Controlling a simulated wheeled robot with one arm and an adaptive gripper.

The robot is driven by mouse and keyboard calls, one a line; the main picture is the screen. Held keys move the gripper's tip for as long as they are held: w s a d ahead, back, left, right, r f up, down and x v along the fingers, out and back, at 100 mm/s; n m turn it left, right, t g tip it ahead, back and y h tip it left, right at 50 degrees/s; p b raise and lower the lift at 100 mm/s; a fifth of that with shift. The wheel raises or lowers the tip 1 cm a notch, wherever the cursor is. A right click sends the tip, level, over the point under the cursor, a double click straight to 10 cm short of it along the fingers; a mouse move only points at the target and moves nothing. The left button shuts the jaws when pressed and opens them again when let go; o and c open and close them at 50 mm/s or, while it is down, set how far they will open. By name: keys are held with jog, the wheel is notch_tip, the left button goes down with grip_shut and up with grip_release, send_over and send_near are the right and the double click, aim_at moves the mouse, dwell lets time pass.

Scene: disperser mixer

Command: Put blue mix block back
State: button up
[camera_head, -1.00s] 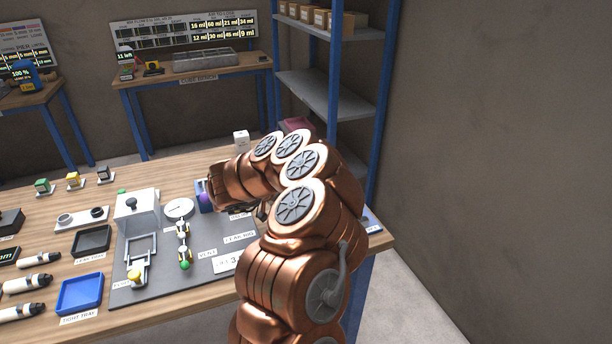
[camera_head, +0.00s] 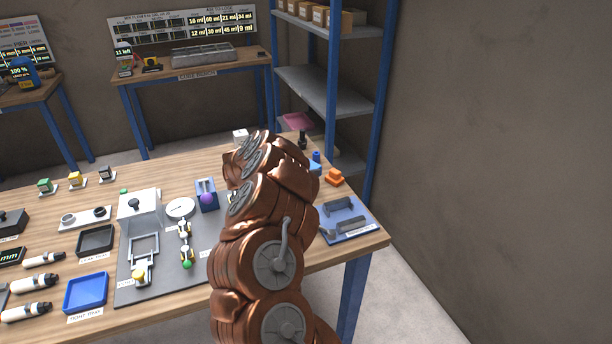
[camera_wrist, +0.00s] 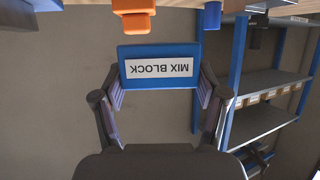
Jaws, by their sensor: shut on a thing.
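In the wrist view the blue mix block (camera_wrist: 159,52), with a white "MIX BLOCK" label that reads upside down, is between the two fingers of my gripper (camera_wrist: 160,90). The gripper is shut on it, one finger at each side. Grey wall is behind the block. In the head view my copper arm hides the gripper and the block.
An orange piece (camera_head: 334,178) and a small blue piece (camera_head: 316,158) stand near the table's right edge. A blue tray with grey brackets (camera_head: 346,219) sits at the right corner. A grey board with fixtures (camera_head: 130,275) is left of my arm. Shelves (camera_head: 325,92) stand behind.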

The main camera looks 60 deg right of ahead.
jog(key=shift+f+p, duration=0.75)
jog(key=shift+f, duration=0.85)
jog(key=shift+d+f, duration=0.1)
jog(key=shift+f, duration=0.65)
